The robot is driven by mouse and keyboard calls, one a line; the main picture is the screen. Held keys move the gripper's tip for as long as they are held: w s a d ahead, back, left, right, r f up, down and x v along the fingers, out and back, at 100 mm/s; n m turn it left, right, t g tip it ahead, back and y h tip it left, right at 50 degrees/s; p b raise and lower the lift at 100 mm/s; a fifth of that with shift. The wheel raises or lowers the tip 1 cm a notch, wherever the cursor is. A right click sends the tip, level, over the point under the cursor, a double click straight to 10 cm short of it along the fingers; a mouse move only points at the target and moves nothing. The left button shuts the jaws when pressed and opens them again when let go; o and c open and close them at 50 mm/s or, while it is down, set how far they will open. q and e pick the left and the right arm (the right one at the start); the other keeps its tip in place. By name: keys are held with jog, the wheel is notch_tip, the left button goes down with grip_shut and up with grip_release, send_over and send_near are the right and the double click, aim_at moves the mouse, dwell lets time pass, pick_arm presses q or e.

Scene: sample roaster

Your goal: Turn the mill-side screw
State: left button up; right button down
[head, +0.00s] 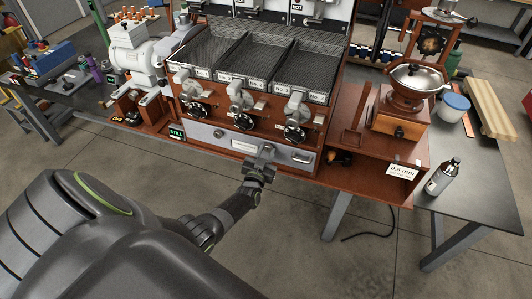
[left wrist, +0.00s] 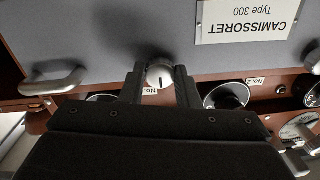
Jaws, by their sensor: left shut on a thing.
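A grey front panel (head: 208,137) runs along the roaster's low front, with a paper label (head: 244,147) on it. My left gripper (head: 264,153) reaches up to this panel just right of the label in the head view. In the left wrist view, which shows the panel upside down, my left gripper (left wrist: 160,78) is shut on a round silver screw (left wrist: 159,72). Its two dark fingers stand at either side of the screw head, and a short dark slot shows upright on it. In the head view the gripper hides the screw. My right gripper is not in view.
A bar handle (left wrist: 50,81) is on the panel beside the screw. Black knobs (head: 295,133) and several trays stand above. A mill (head: 407,105) stands on a wooden box at the right, with a bottle (head: 442,177) nearby. Open floor lies in front.

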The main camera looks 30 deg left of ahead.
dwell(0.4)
pick_arm(q)
jog(key=o, duration=1)
jog(key=shift+s, duration=0.1)
jog(key=p+v, duration=0.1)
jog(key=v, duration=1.6)
jog(key=shift+s+d, duration=0.1)
